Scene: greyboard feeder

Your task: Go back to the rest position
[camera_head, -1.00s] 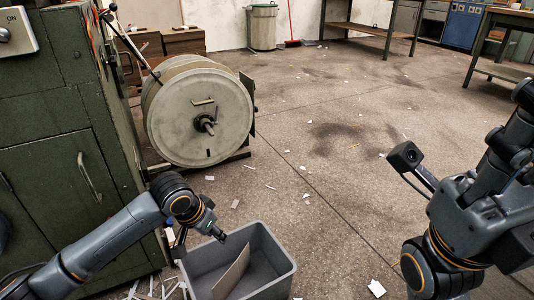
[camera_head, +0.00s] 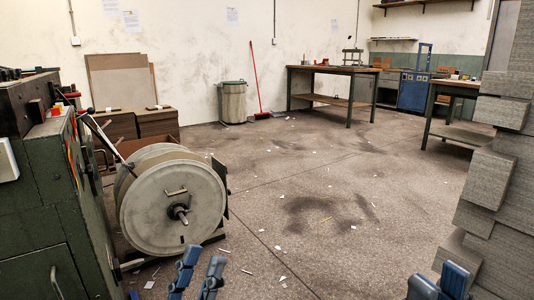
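My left gripper (camera_head: 203,262) shows at the bottom edge of the head view, left of centre. Its two blue-grey fingers point up and stand apart with nothing visible between them. My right gripper (camera_head: 438,278) shows at the bottom edge on the right, its two fingers also apart and its lower part cut off by the frame. No held object is visible in either. Both arms behind the grippers are out of view.
A green machine (camera_head: 40,190) stands at the left, beside a large grey reel (camera_head: 160,218). Stacked greyboard (camera_head: 500,170) rises at the right edge. A bin (camera_head: 232,103), a broom (camera_head: 257,80) and workbenches (camera_head: 335,72) stand at the back. The middle floor is mostly open, with scattered scraps.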

